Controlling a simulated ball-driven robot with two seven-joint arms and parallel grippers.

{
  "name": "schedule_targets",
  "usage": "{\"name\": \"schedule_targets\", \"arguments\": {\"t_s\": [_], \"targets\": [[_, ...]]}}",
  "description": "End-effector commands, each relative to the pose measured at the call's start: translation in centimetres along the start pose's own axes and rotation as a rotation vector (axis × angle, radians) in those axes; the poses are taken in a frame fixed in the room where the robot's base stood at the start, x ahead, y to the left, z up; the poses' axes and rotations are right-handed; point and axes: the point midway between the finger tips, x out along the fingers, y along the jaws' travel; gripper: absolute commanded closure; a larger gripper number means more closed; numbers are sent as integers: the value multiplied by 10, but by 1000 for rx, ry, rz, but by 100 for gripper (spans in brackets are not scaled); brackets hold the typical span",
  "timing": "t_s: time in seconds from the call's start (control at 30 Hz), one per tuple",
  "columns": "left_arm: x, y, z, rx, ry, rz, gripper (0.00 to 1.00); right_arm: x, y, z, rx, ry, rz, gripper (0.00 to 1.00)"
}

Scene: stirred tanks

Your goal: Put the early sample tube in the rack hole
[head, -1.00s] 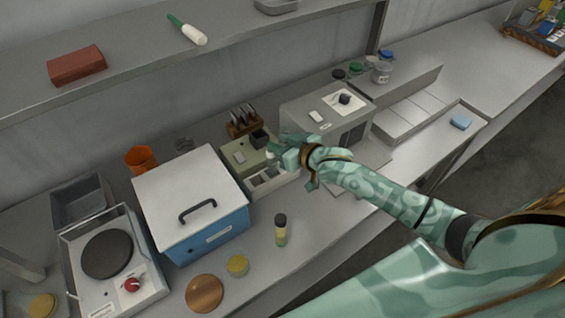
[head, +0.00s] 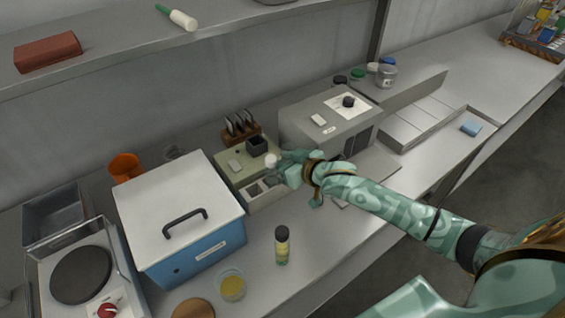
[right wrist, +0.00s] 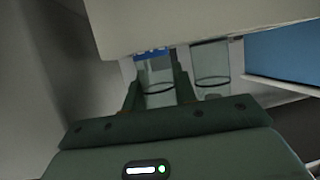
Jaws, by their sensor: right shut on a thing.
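My right gripper (head: 274,172) is over the right front part of a pale green device (head: 232,176) with a light front holder (head: 262,199) that has dark openings. It is shut on a clear sample tube (right wrist: 157,76); a white top (head: 271,160) shows at the fingers in the head view. In the right wrist view the tube sits between the fingers, with a blue band (right wrist: 150,54) at one end. A second clear tube (right wrist: 210,64) is beside it, apart from the fingers. Whether the held tube is in a hole is hidden. My left gripper is out of view.
A blue box with a white lid (head: 180,205) stands left of the device, a grey instrument (head: 312,128) to its right. A dark-capped vial (head: 282,246) and a beaker of yellow liquid (head: 231,286) stand in front. A small wooden rack (head: 241,136) is behind.

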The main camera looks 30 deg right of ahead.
Motion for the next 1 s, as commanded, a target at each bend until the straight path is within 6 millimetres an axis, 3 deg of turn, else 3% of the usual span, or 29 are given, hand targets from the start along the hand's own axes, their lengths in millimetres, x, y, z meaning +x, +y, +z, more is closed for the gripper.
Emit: {"name": "schedule_targets", "arguments": {"t_s": [0.57,0.6,1.0], "targets": [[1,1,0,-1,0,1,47,4,0,10,-1,2,0,96],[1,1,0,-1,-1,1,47,4,0,10,-1,2,0,64],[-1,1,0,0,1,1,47,1,0,1,-2,3,0,64]]}}
